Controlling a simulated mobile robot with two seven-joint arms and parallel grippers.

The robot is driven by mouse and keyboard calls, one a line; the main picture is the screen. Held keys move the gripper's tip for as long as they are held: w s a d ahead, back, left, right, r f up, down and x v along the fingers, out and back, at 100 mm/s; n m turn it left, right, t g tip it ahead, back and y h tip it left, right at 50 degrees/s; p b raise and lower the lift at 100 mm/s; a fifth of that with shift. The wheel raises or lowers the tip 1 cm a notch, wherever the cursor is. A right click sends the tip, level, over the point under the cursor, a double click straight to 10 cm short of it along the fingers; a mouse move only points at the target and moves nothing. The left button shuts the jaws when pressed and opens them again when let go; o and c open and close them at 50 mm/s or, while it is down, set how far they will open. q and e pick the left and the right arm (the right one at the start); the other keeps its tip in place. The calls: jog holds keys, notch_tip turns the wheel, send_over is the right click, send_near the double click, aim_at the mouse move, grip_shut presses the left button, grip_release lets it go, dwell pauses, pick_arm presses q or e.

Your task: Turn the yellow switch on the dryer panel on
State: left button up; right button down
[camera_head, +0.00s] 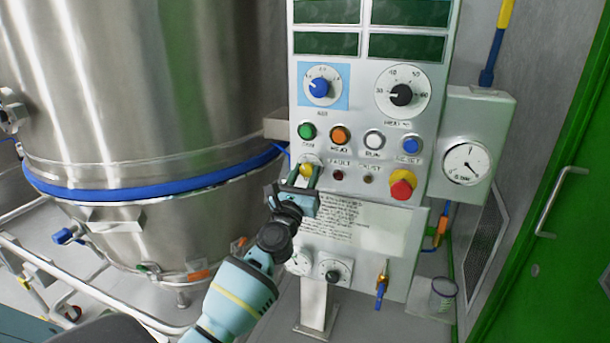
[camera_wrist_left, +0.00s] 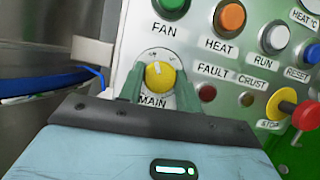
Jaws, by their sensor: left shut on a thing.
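The dryer panel (camera_head: 361,225) is an upright light-grey box in the middle of the head view. Its yellow switch (camera_wrist_left: 160,75) is a round knob on a pale dial marked MAIN, below the green FAN button (camera_wrist_left: 170,8). It also shows in the head view (camera_head: 306,170), partly covered by my gripper. My left gripper (camera_head: 304,176) reaches up from below to the switch. In the left wrist view its two greenish fingers (camera_wrist_left: 160,86) stand on either side of the knob, shut on it. The knob's pointer is near the top of the dial, tilted slightly left. My right gripper is not in view.
A red and yellow stop knob (camera_head: 402,186) sticks out at the panel's right. Blue (camera_head: 321,87) and black (camera_head: 401,95) dials sit above the button row. A large steel vessel (camera_head: 130,90) stands close at the left. A pressure gauge (camera_head: 466,164) is at the right.

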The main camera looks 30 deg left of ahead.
pick_arm(q)
jog(key=shift+m, duration=0.3)
jog(key=m+h, duration=0.1)
jog(key=m, duration=0.1)
jog(key=m+h, duration=0.1)
jog(key=m, duration=0.2)
jog(key=shift+a+h, duration=0.1)
jog(key=shift+h, duration=0.2)
jog(key=m+h, duration=0.1)
jog(key=m, duration=0.1)
jog(key=m+h+p, duration=0.1)
jog(key=m, duration=0.2)
jog(key=shift+r+h, duration=0.1)
jog(key=shift+h, duration=0.3)
jog(key=m+h, duration=0.1)
jog(key=m, duration=0.1)
jog(key=m+g+p, duration=0.1)
jog(key=m, duration=0.2)
jog(key=shift+a+g+h, duration=0.1)
jog(key=shift+g+h, duration=0.2)
jog(key=shift+h, duration=0.1)
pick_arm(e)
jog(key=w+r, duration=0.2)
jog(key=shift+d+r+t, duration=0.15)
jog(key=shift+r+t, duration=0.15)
pick_arm(q)
jog(key=shift+m, duration=0.5)
jog(key=o, duration=1)
jog(key=shift+s, duration=0.1)
